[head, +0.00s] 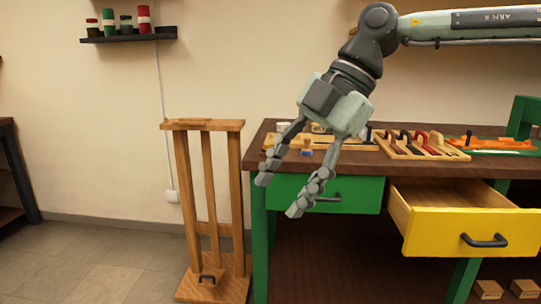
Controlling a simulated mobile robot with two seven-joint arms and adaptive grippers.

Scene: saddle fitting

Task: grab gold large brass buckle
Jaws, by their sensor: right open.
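My right gripper (278,196) hangs open and empty in front of the left end of the workbench (375,160), fingers pointing down and to the left. I cannot make out a gold large brass buckle for certain in the head view. Small items lie on the bench behind the gripper, partly hidden by its fingers and too small to tell. A small dark loop-shaped piece (208,279) is on the base of the wooden stand (237,190). My left gripper is out of view.
The yellow drawer (470,233) is pulled out and its visible inside looks empty. The green drawer (345,194) is shut. A tool rack (415,147) and an orange tool (497,143) lie on the bench. The floor left of the stand is clear.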

